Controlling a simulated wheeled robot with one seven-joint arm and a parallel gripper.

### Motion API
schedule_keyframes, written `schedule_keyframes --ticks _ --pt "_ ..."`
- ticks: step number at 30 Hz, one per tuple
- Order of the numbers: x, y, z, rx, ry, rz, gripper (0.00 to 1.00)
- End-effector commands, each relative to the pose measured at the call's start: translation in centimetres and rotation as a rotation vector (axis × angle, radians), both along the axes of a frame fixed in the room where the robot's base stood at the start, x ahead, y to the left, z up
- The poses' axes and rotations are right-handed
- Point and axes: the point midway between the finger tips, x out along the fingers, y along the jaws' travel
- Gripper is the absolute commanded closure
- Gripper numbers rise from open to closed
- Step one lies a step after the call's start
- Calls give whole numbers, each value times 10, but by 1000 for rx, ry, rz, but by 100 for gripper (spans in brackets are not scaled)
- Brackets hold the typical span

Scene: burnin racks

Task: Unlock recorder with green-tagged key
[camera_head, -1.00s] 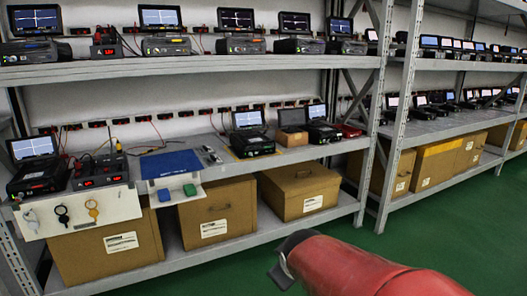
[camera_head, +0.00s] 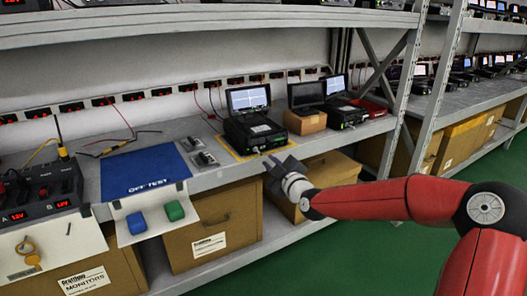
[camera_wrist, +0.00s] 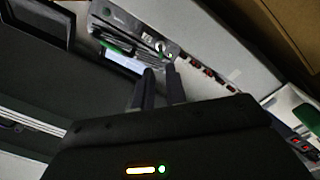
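The recorder in the yellow outline (camera_head: 252,132) stands on the middle shelf with its screen lit. Which device the task means is not marked clearly. My gripper (camera_head: 277,165) is just in front of the shelf edge, below and right of the recorder. In the wrist view its two dark fingers (camera_wrist: 159,74) stand a little apart, with nothing visible between them.
A shelf upright (camera_head: 425,90) rises further right. Green floor is clear in front.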

Motion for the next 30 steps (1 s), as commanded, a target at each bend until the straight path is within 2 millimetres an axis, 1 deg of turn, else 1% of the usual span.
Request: schedule_keyframes --ticks 6,12,16,23,26,30 --pt "31 20 0 3 4 1 86" --pt "51 33 -1 1 5 1 86" --pt "55 36 -1 -2 5 2 86" --pt "56 36 -1 -2 5 1 86" --pt "56 36 -1 -2 5 1 99" --pt "56 36 -2 -2 5 1 100"
